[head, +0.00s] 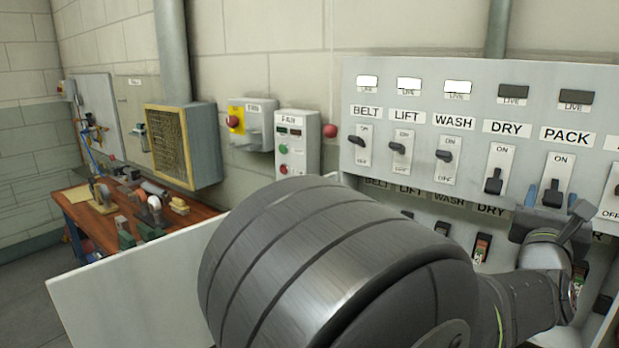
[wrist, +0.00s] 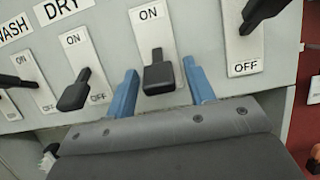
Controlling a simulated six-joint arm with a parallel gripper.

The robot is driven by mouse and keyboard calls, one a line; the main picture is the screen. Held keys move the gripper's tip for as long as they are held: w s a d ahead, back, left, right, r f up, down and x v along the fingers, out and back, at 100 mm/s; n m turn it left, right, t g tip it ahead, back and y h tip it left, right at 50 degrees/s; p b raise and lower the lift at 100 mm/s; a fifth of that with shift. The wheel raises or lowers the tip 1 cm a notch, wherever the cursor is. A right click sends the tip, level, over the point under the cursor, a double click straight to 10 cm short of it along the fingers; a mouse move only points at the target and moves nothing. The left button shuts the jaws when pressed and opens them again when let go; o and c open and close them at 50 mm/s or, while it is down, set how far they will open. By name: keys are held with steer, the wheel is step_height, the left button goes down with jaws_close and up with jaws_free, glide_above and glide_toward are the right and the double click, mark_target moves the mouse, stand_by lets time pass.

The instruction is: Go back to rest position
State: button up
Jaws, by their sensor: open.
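My gripper (head: 552,190) is at the PACK switch on the grey switch panel (head: 420,80). Its blue fingers are open, one on each side of the black PACK lever (head: 555,195). In the wrist view my gripper (wrist: 160,70) straddles the same lever (wrist: 158,76), with a finger apart on each side; whether either touches is unclear. The PACK lever points down and its lamp (head: 576,100) is dark. The DRY lever (head: 493,183) is also down, with a dark lamp (head: 513,94). The BELT, LIFT and WASH lamps (head: 457,88) are lit white.
A lower row of labelled switches lies under the top row, partly behind my arm. Another lever (wrist: 258,12) is close to the right finger. Two control boxes (head: 297,145), a vented box (head: 170,145) and a cluttered workbench (head: 95,205) stand to the left.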

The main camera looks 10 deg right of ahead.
steer(key=shift+s+a+r, duration=0.2)
steer(key=shift+a+r, duration=0.1)
steer(key=shift+r, duration=0.1)
steer(key=shift+d+y, duration=0.1)
steer(key=shift+y, duration=0.4)
steer(key=shift+s+a+r+g+y, duration=0.1)
steer(key=shift+a+r+g+y, duration=0.15)
steer(key=shift+g+y, duration=0.55)
steer(key=shift+s+d+r+g, duration=0.1)
steer(key=shift+r+g, duration=0.15)
steer(key=shift+g, duration=0.25)
steer(key=v, duration=1.6)
steer(key=shift+s, duration=0.2)
